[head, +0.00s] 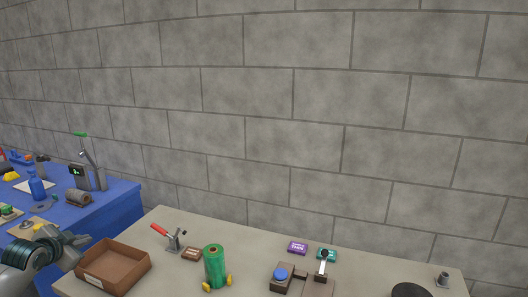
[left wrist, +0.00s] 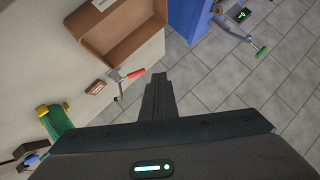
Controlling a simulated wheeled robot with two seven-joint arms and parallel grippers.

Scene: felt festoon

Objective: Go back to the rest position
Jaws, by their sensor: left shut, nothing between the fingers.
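My left gripper (head: 84,241) is at the lower left of the head view, beside the left end of the brown tray and close to the blue table. In the left wrist view its fingers (left wrist: 158,82) are together, with nothing between them. They hang over the grey tiled floor near the edge of the pale table. My right gripper does not show.
The pale table (head: 165,216) holds a brown tray (head: 146,262), a red-handled clamp (head: 174,239), a green cylinder (head: 214,266), a blue-topped device (head: 281,274) and small boxes. A blue table (head: 115,194) with tools stands left. A grey block wall is behind.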

